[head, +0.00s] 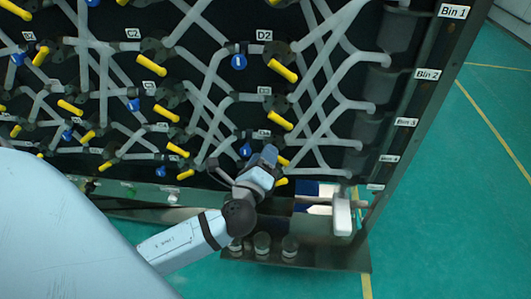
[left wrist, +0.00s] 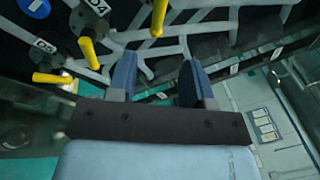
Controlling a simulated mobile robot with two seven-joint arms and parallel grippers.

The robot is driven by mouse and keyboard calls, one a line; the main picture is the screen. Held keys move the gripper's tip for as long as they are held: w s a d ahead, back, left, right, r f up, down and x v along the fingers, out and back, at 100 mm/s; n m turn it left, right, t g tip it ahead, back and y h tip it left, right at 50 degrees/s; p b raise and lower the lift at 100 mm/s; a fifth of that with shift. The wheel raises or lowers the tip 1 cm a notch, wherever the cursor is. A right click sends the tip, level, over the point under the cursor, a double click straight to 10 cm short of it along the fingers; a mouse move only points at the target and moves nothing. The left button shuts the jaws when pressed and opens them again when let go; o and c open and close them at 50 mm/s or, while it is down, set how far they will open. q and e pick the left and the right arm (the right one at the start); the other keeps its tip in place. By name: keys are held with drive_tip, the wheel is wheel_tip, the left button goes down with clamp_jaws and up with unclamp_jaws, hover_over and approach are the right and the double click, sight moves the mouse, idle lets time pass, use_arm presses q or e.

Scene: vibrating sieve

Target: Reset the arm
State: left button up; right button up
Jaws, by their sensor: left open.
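My left gripper (head: 266,156) is in front of the lower part of a dark panel, near the yellow handles below the D3 label. In the left wrist view its two blue fingers (left wrist: 158,75) stand apart with nothing between them. Yellow handles labelled D4 (left wrist: 87,50) and D5 (left wrist: 52,78) are to the left of the fingers in that view, and another yellow handle (left wrist: 158,18) is above the gap. I cannot tell whether the fingers touch the panel. My right gripper is not in view.
The panel carries grey pipes (head: 325,75), several yellow handles (head: 283,70) and blue tags (head: 238,62). Bin labels, such as Bin 2 (head: 427,75), run down its right edge. A low ledge (head: 320,258) with several small jars juts out below. Green floor (head: 450,200) is clear at right.

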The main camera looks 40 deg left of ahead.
use_arm(q)
drive_tip(key=shift+f, duration=0.1)
idle(0.3)
drive_tip(key=s+d+f+n+g+h+p, duration=0.3)
drive_tip(key=s+d+f+n+h, duration=0.1)
drive_tip(key=s+d+f+n, duration=0.2)
drive_tip(key=s+d+f+n+g+h+p, duration=0.3)
drive_tip(key=s+f+n, duration=0.5)
drive_tip(key=f+n, duration=0.3)
drive_tip(key=d+n+g+h, duration=0.1)
drive_tip(key=d+h, duration=0.1)
drive_tip(key=d, duration=0.1)
drive_tip(key=shift+d+f+n+p, duration=0.2)
drive_tip(key=shift+n+p, duration=0.1)
drive_tip(key=shift+p, duration=0.1)
